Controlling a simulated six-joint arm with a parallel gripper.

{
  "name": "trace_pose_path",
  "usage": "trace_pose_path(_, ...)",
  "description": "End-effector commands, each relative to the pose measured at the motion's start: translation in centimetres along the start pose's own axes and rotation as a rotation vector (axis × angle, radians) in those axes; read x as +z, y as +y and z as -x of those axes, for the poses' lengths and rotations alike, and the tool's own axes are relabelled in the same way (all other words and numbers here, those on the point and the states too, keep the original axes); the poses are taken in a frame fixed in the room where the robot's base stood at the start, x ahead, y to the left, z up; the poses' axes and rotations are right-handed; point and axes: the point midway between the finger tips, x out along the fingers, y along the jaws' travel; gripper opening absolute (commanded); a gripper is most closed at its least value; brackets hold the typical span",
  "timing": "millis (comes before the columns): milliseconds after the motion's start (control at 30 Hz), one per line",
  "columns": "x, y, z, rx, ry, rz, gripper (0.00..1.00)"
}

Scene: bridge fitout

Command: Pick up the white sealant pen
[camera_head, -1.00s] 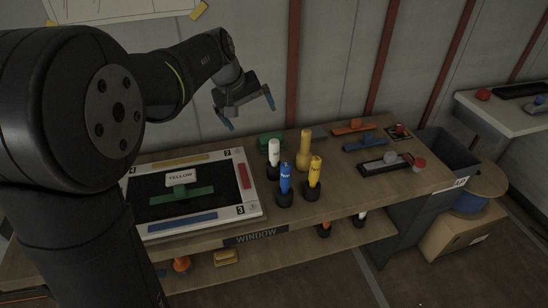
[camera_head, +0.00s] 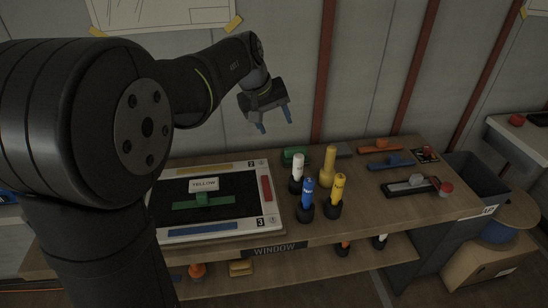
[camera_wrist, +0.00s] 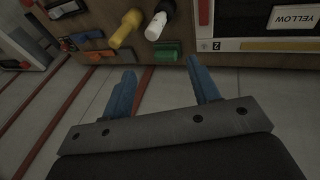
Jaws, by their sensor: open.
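The white sealant pen (camera_head: 297,166) stands upright in a dark round holder on the bench, just right of the framed board. In the wrist view the white pen (camera_wrist: 157,25) shows at the top, between the yellow pen and the board. My gripper (camera_head: 275,127) is open and empty. It hangs in the air above and a little left of the white pen, nearer the wall. In the wrist view its blue fingers (camera_wrist: 163,90) are spread, with bare wall between them.
Close to the white pen stand a blue pen (camera_head: 307,192), a yellow pen (camera_head: 338,188) and a taller yellow bottle (camera_head: 328,165). A green block (camera_head: 293,154) lies behind it. The framed board (camera_head: 274,214) with a YELLOW card (camera_head: 204,185) is at left.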

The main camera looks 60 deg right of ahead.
Motion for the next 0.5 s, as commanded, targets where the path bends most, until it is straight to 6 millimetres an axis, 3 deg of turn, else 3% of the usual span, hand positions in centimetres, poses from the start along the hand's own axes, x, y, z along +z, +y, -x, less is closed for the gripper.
trace_pose_path(300, 1.5, 3.5, -5.5, -0.184, 0.082, -0.222, 0.55)
trace_pose_path(500, 2.0, 5.4, -7.7, -0.253, 0.141, -0.341, 0.55)
